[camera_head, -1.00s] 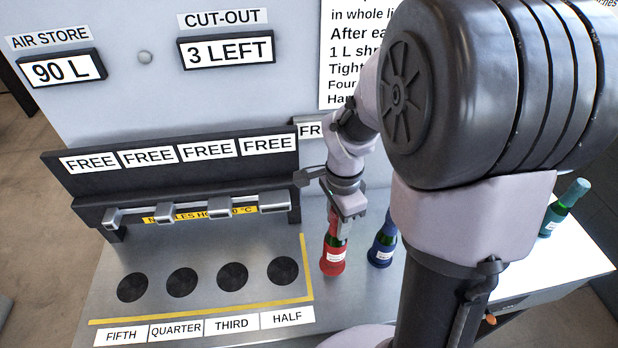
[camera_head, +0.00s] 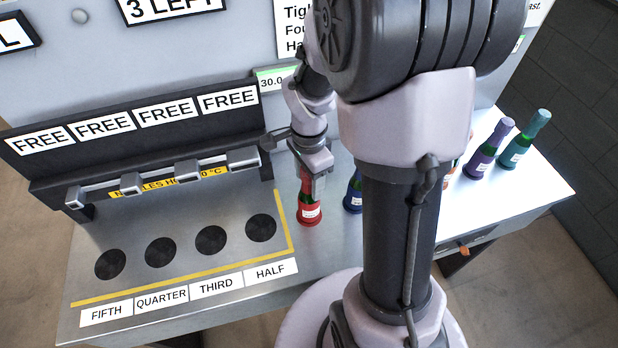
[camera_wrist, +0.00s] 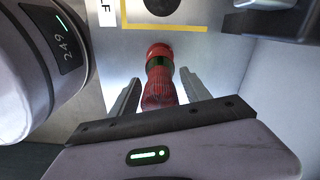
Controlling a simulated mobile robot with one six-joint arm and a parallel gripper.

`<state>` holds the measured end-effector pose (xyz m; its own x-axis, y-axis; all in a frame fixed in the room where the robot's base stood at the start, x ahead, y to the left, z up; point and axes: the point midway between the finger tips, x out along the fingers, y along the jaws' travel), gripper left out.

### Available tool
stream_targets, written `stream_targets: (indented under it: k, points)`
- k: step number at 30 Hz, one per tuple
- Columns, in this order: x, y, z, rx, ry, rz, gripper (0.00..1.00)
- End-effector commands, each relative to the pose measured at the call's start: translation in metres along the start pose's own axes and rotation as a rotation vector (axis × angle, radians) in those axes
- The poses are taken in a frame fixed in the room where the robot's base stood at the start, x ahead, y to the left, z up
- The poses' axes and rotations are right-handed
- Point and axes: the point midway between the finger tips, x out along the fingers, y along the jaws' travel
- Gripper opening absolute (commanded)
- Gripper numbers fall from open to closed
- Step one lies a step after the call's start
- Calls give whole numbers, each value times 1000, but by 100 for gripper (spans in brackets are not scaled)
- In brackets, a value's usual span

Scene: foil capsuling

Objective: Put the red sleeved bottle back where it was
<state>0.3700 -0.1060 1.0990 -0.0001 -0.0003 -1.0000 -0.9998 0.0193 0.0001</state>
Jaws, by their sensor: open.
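The red sleeved bottle (camera_head: 309,212) stands upright on the metal bench, just right of the yellow line. It has a red lower body, a band of green glass and a red top. My gripper (camera_head: 312,190) is down around its upper part. In the wrist view the bottle (camera_wrist: 161,90) stands between the two fingers of my open gripper (camera_wrist: 159,78), its ribbed red top nearest, with a visible gap on each side. Four dark round spots, among them the HALF spot (camera_head: 261,228), lie empty left of the yellow line.
A blue bottle (camera_head: 353,193) stands close to the right, partly behind my arm. Purple (camera_head: 490,150) and teal (camera_head: 524,140) bottles stand farther right. A rack with nozzles and FREE signs (camera_head: 228,99) stands behind the spots.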

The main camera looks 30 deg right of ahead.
Motion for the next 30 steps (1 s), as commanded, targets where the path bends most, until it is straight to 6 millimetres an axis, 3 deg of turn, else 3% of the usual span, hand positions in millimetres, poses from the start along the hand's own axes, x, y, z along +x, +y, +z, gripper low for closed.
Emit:
stream_targets:
  k: [4,12,18,20,25,30]
  points:
    - [-23,-1,0,1,1,-3,55]
    - [-99,-1,0,0,1,-4,55]
    - [-126,1,3,-17,0,-9,55]
    - [-140,6,14,-94,0,-49,55]
    - [-197,53,85,-608,31,-290,55]
    - [-218,104,133,-1057,115,-503,55]
